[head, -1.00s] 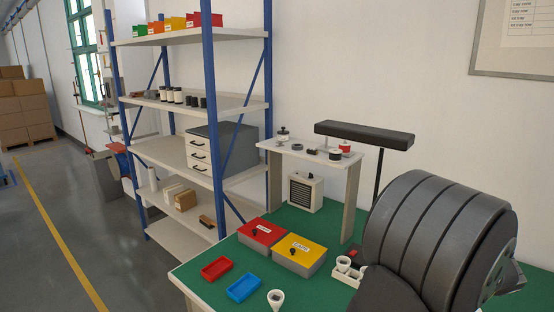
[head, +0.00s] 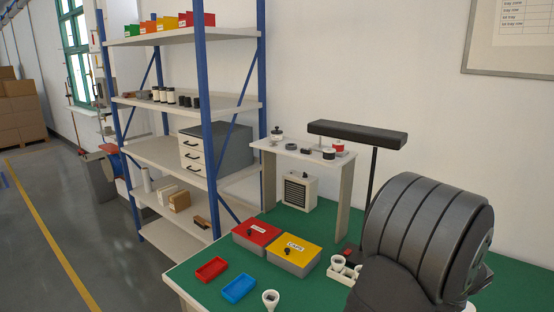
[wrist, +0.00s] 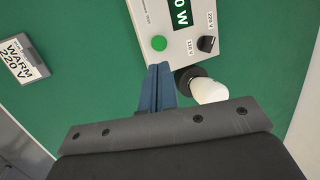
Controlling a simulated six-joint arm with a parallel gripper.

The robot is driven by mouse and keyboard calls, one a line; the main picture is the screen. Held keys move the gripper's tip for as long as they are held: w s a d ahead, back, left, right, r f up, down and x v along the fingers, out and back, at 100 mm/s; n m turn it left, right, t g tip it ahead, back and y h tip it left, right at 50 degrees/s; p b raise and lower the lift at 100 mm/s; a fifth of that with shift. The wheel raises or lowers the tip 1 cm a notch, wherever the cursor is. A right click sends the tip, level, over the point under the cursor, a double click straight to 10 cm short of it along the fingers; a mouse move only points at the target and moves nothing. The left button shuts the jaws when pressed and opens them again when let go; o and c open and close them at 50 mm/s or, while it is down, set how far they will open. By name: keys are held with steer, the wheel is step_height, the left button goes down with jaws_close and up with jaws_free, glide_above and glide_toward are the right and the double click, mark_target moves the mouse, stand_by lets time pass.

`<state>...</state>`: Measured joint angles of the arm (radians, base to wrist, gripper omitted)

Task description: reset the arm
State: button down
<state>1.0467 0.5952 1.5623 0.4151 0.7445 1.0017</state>
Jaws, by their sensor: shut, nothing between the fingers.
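My gripper (wrist: 161,75) shows in the wrist view with its two blue fingers pressed together and nothing between them. Its tips are over the green mat, just beside the lower edge of a white control box (wrist: 180,32) with a green button, a black knob and a "W" display. A white bulb (wrist: 210,91) in a dark round base stands just right of the fingers. In the head view my dark arm covers the right of the bench, and the gripper is hidden.
On the green bench, a red box (head: 256,234) and a yellow box (head: 294,252) stand behind a red tray (head: 211,270) and a blue tray (head: 239,288). White cups (head: 338,263) stand near my arm. A "WARM 220 V" sign (wrist: 20,58) lies left in the wrist view.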

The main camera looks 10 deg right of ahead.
steer(key=d+v, duration=0.1)
steer(key=v, duration=0.8)
steer(key=d+f+n, duration=0.2)
steer(key=d+f+n+h, duration=0.1)
steer(key=f+n, duration=0.1)
steer(key=shift+w+d+g, duration=0.1)
steer(key=shift+w+g, duration=0.3)
steer(key=c, duration=1.1)
jaws_free()
steer(key=o, duration=0.3)
steer(key=shift+w+r, duration=0.1)
steer(key=shift+r, duration=0.2)
steer(key=o, duration=0.8)
steer(key=w+a+r+m+t, duration=0.1)
steer(key=w+a+r+m, duration=0.2)
steer(key=r, duration=0.4)
steer(key=shift+w+a+r+m+y, duration=0.2)
steer(key=shift+a+r+m+y, duration=0.25)
steer(key=shift+a, duration=0.35)
steer(key=a+x, duration=0.1)
steer(key=x, duration=0.8)
steer(key=shift+w+d+f, duration=0.25)
steer(key=shift+d+f, duration=0.15)
steer(key=shift+d, duration=0.1)
